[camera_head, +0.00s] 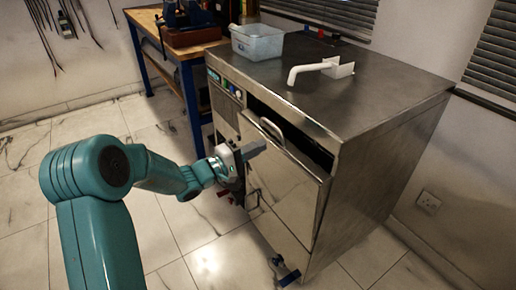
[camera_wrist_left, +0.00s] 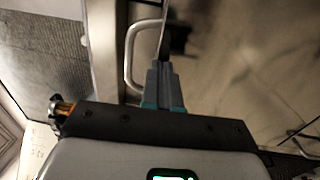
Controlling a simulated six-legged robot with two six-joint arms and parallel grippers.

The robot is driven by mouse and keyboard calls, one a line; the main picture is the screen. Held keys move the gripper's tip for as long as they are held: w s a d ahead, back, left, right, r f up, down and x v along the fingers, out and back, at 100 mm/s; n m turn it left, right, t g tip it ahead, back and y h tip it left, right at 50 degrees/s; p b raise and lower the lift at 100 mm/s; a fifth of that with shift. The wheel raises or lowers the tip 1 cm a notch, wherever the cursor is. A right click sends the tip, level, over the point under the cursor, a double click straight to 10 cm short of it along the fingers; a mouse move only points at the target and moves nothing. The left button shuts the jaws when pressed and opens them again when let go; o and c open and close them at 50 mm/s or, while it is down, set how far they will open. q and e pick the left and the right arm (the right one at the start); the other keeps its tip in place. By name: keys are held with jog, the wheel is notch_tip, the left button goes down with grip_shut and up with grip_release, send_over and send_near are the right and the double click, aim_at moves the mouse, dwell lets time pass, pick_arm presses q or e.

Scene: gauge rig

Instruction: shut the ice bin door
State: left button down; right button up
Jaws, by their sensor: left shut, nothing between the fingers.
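The ice bin door (camera_head: 283,190) is a shiny steel panel on the front of a steel machine. Its top edge leans out from the body, leaving a dark gap (camera_head: 290,128) above it, so it stands partly open. A bar handle (camera_head: 271,130) is at the door's upper left; a pale bar handle (camera_wrist_left: 131,60) also shows in the left wrist view. My left gripper (camera_head: 257,148) is shut and empty, close to the door's left edge just below the handle. In the left wrist view its fingers (camera_wrist_left: 163,75) are together beside the handle; I cannot tell whether they touch anything.
On the steel top (camera_head: 385,95) are a clear plastic tub (camera_head: 257,42) and a white spout (camera_head: 315,69). A blue-legged workbench (camera_head: 190,90) stands behind at the left. The tiled floor (camera_head: 200,245) in front is mostly clear.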

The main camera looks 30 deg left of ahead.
aim_at(271, 139)
pick_arm(q)
jog(key=shift+w+d, duration=0.15)
jog(key=shift+w, duration=0.2)
jog(key=b+x, duration=0.1)
jog(key=x, duration=0.2)
jog(key=shift+w+d, duration=0.15)
jog(key=shift+w+d+r, duration=0.15)
jog(key=shift+w+r, duration=0.05)
jog(key=shift+w, duration=0.1)
jog(key=shift+r, duration=0.35)
jog(key=shift+f, duration=0.1)
